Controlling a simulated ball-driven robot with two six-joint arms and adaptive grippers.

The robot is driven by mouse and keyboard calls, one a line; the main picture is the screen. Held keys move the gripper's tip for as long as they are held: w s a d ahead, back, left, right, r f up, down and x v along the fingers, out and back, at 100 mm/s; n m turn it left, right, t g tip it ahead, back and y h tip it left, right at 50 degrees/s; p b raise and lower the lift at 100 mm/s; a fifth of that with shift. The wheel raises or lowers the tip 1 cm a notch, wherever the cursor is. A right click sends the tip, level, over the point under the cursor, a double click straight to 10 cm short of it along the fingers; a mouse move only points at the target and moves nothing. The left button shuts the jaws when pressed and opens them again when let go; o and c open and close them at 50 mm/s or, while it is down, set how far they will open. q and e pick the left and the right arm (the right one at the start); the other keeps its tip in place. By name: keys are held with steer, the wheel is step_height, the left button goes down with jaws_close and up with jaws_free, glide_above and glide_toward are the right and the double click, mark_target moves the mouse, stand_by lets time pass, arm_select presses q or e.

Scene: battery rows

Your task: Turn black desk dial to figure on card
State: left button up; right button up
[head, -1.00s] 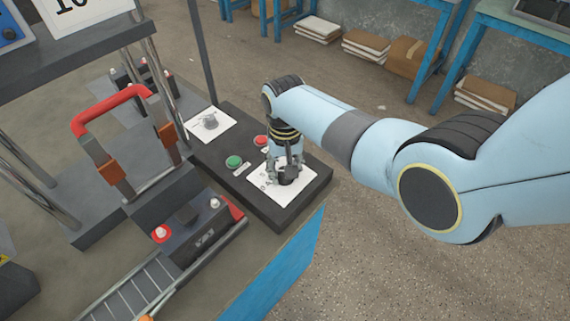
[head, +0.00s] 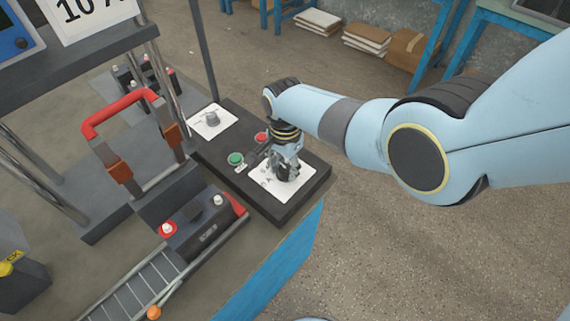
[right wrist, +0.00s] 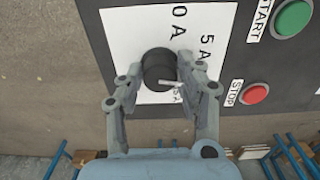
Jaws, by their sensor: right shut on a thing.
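The black dial (right wrist: 158,66) sits on a white scale plate (right wrist: 124,22) on the dark control panel. In the right wrist view its pale pointer aims right and slightly down, close to a partly hidden figure ending in "5 A". My right gripper (right wrist: 159,72) is shut on the dial, one finger at each side. In the head view the right gripper (head: 284,170) covers most of the dial. The white card (head: 92,14) at the top left reads "10" and a cut-off letter. My left gripper is not in view.
A green START button (head: 235,159) and a red STOP button (head: 262,137) sit close beside the gripper. A grey knob (head: 212,118) on another white plate is farther back.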

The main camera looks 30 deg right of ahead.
mark_target(286, 168)
steer(key=shift+m, duration=0.9)
steer(key=o, duration=1.1)
steer(key=shift+o, duration=0.2)
step_height(286, 168, up, 12)
